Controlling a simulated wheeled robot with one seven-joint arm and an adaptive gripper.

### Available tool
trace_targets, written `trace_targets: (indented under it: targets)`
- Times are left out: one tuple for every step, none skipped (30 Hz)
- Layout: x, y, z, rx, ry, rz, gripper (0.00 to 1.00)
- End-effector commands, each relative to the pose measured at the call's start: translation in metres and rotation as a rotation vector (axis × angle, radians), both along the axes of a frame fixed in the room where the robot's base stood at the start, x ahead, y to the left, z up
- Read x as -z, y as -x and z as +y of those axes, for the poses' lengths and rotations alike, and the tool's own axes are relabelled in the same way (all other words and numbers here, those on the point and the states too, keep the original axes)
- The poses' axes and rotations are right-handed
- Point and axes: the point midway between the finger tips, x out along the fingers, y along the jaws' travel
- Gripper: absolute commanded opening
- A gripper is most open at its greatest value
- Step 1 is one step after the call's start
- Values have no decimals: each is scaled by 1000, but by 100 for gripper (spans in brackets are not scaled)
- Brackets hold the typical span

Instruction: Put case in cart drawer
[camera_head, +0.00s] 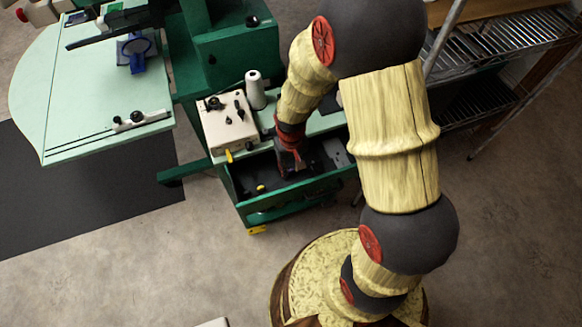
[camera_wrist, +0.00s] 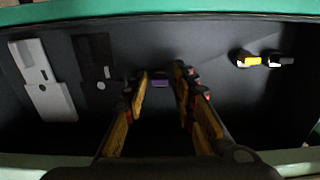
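The cart drawer (camera_head: 262,216) is pulled open below the green cart's top. Its dark floor also shows in the wrist view (camera_wrist: 225,105). My gripper (camera_head: 291,170) is down at the drawer. In the wrist view, its two fingers (camera_wrist: 162,80) stand apart. A small purple item (camera_wrist: 161,81) shows between the fingertips, with a gap on each side, and appears to lie on the drawer floor. It may be the case, but I cannot tell for sure. It is hidden in the head view.
A grey metal plate (camera_wrist: 43,80) and a dark plate (camera_wrist: 95,60) lie in the drawer. Yellow-and-dark (camera_wrist: 247,59) and white-and-dark (camera_wrist: 279,60) small items lie opposite. On the cart stand a beige box (camera_head: 228,122) and a white thread cone (camera_head: 255,90). A wire shelf (camera_head: 490,50) stands at right.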

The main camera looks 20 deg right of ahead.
Motion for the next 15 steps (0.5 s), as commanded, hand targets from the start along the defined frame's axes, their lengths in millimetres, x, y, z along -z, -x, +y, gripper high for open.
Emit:
trace_targets:
  targets:
    - [0, 0, 0, 0, 0, 0, 32]
    - [0, 0, 0, 0, 0, 0, 34]
    - [0, 0, 0, 0, 0, 0, 34]
    - [0, 0, 0, 0, 0, 0, 34]
    - [0, 0, 0, 0, 0, 0, 34]
    - [0, 0, 0, 0, 0, 0, 34]
    - [0, 0, 0, 0, 0, 0, 34]
    - [0, 0, 0, 0, 0, 0, 34]
    - [0, 0, 0, 0, 0, 0, 34]
    - [0, 0, 0, 0, 0, 0, 34]
    - [-1, 0, 0, 0, 0, 0, 34]
    - [-3, 0, 0, 0, 0, -1, 34]
    - [-6, 0, 0, 0, 0, -1, 34]
    - [-9, -1, 0, 0, 0, -2, 34]
    - [-14, -1, 0, 0, 0, -2, 34]
